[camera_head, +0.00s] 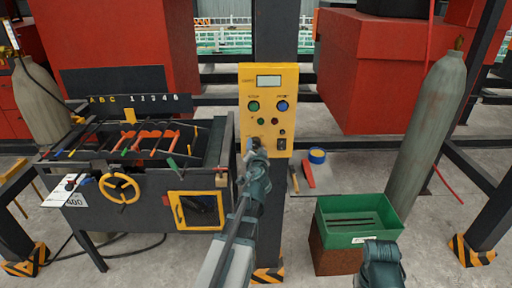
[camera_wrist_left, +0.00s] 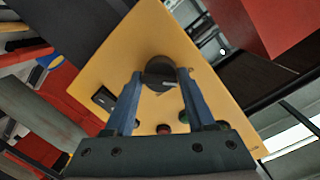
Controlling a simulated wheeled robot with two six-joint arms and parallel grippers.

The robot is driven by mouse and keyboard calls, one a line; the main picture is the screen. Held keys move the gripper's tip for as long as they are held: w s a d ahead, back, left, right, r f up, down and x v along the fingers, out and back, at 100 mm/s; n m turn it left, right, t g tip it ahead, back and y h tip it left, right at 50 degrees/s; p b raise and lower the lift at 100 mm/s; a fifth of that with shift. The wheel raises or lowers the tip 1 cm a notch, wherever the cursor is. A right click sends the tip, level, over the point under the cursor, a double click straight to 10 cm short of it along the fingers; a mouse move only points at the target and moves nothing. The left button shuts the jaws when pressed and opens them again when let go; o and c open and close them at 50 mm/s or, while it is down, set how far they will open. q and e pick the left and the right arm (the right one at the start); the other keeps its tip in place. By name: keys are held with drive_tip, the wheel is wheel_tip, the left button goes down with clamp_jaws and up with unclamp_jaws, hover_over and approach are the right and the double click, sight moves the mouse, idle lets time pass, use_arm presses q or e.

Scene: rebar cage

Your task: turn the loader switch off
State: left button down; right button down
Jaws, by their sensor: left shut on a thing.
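A yellow control panel (camera_head: 288,92) is fixed to the dark column in the middle of the head view. It carries a small display, coloured buttons and black controls low down. My left gripper (camera_head: 250,146) is at its lower left part. In the left wrist view, the blue fingers of my left gripper (camera_wrist_left: 160,76) are shut on a round black knob (camera_wrist_left: 159,66), one finger on each side. A pale mark shows on the knob. No label for the loader switch is readable. My right gripper's fingers are not visible.
A black rocker-like control (camera_wrist_left: 103,97) and coloured buttons sit near the knob. A bench with a yellow handwheel (camera_head: 120,188) stands left. A green crate (camera_head: 345,240) stands right on a brown block, near a grey gas cylinder (camera_head: 428,130).

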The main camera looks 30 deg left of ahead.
use_arm(q)
drive_tip(key=shift+n, duration=0.3)
idle(0.4)
drive_tip(key=shift+c, duration=1.4)
unclamp_jaws()
drive_tip(key=shift+s, duration=0.15)
